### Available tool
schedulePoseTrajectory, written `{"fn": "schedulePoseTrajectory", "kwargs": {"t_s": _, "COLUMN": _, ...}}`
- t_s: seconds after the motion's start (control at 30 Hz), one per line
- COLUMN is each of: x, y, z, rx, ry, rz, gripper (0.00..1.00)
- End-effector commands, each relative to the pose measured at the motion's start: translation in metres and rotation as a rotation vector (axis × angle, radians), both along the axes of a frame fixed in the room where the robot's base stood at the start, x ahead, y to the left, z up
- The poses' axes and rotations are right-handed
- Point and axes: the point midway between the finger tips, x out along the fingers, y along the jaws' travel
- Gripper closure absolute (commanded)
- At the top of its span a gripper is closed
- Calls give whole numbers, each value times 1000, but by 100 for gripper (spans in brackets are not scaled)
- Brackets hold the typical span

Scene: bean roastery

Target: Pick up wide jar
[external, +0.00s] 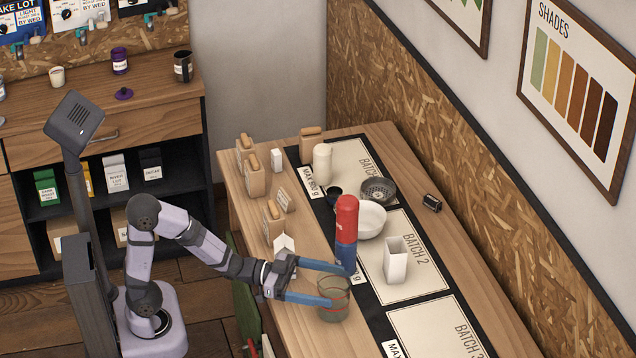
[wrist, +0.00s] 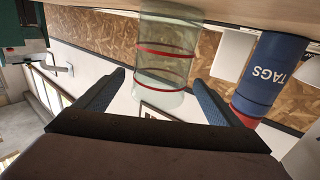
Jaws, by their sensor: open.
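The wide jar (external: 333,302) is clear greenish glass with red bands and stands upright on the wooden table, near its front. In the wrist view the jar (wrist: 165,62) appears upside down, straight ahead between the two blue fingers. My gripper (external: 338,285) is open and level at the jar, one finger towards each side of it. In the wrist view my gripper (wrist: 160,80) holds nothing. I cannot tell whether either fingertip touches the glass, or how far the jar lies between the fingers.
A tall red and blue canister (external: 346,232) marked TAGS stands close behind the far finger; it also shows in the wrist view (wrist: 268,75). A white bowl (external: 368,221) and white square vessel (external: 396,262) stand beyond. A folded white card (external: 284,243) is behind my wrist.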

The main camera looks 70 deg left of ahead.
Motion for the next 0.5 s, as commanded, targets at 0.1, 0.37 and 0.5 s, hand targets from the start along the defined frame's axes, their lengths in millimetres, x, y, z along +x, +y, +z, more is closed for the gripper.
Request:
{"fn": "schedulePoseTrajectory", "kwargs": {"t_s": 0.1, "x": 6, "y": -4, "z": 0, "rx": 1, "ry": 1, "rz": -1, "gripper": 12}}
{"fn": "schedulePoseTrajectory", "kwargs": {"t_s": 0.37, "x": 16, "y": -11, "z": 1, "rx": 0, "ry": 0, "rz": -2, "gripper": 12}}
{"fn": "schedulePoseTrajectory", "kwargs": {"t_s": 0.5, "x": 32, "y": -20, "z": 2, "rx": 0, "ry": 1, "rz": -2, "gripper": 12}}
